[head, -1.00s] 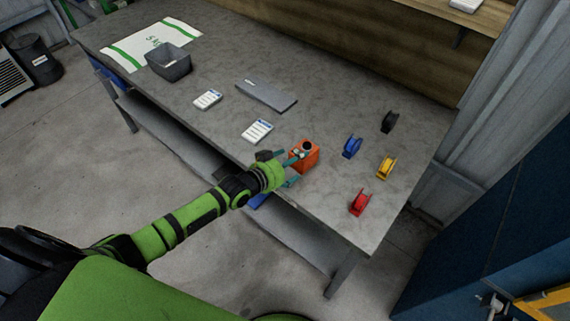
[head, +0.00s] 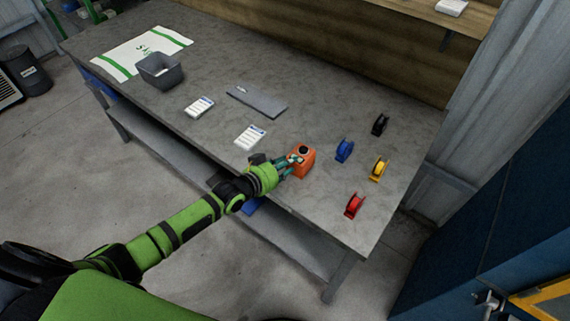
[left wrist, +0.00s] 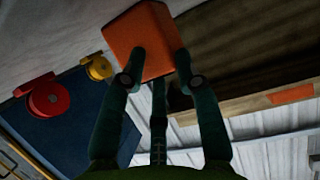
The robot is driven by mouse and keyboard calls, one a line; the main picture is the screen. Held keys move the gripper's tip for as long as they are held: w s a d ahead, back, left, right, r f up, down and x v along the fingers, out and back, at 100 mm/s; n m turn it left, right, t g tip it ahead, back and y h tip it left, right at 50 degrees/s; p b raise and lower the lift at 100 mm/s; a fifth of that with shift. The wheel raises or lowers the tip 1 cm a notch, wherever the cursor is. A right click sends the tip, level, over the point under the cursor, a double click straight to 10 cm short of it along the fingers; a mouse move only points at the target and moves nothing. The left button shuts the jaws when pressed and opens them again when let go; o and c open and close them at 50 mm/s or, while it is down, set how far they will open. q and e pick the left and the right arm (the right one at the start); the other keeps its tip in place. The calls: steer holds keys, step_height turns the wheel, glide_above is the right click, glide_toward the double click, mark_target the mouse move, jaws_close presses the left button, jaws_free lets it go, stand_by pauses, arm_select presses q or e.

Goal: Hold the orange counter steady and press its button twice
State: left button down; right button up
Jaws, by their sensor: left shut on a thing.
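The orange counter (head: 303,162) stands on the grey table near its front edge, with a dark round spot on its top. In the left wrist view the orange counter (left wrist: 137,42) sits between the fingers of my left gripper. My left gripper (head: 289,163) comes from the front left and is shut on the counter's near side; its fingers also show in the left wrist view (left wrist: 156,72). Part of the counter is hidden by the fingers. My right gripper is not in view.
Tape rolls in red (head: 354,206), yellow (head: 379,169), blue (head: 344,150) and black (head: 380,124) stand right of the counter. White cards (head: 250,137), a grey slab (head: 257,101) and a grey bin (head: 159,70) lie to the left. The table's front edge is close.

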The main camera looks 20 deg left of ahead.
arm_select(q)
steer(key=shift+s+f, duration=0.5)
steer(key=shift+f, duration=0.35)
steer(key=c, duration=0.8)
jaws_free()
steer(key=shift+w, duration=0.15)
steer(key=shift+w+r, duration=0.1)
steer(key=shift+r, duration=0.1)
steer(key=v, duration=1.2)
steer(key=shift+r, duration=0.25)
